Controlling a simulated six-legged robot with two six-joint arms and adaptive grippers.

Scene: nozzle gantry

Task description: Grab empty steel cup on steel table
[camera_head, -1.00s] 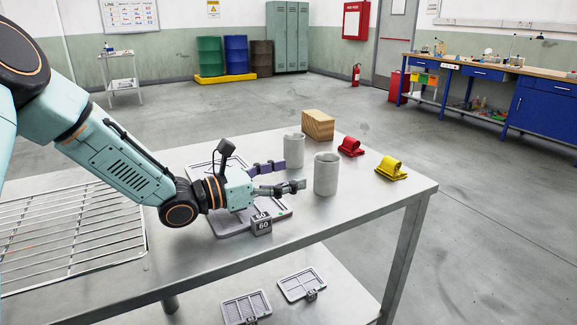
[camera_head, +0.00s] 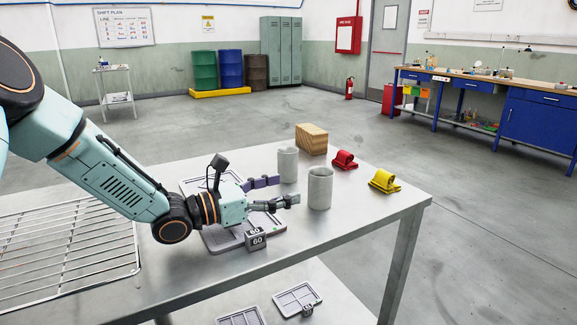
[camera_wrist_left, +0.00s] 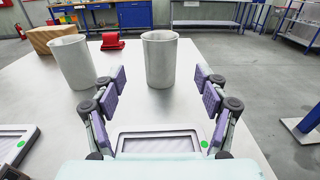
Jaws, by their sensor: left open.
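Two grey steel cups stand upright on the steel table (camera_head: 350,232). The nearer cup (camera_head: 320,188) is just beyond my left gripper (camera_head: 270,192); the other cup (camera_head: 288,164) stands behind it to the left. My left gripper is open and empty, its fingers pointing right toward the cups. In the left wrist view, one cup (camera_wrist_left: 159,60) is centred ahead, between and beyond the spread fingers (camera_wrist_left: 160,100). The other cup (camera_wrist_left: 72,62) is outside the fingers on the left. The cup interiors are mostly hidden. My right gripper is not in view.
A grey tray (camera_head: 215,239) with a tag marked 60 (camera_head: 256,239) lies beneath my left gripper. A wooden block (camera_head: 311,139), a red clip-like object (camera_head: 344,160) and a yellow one (camera_head: 384,181) sit beyond the cups. A wire rack (camera_head: 70,240) is at left.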

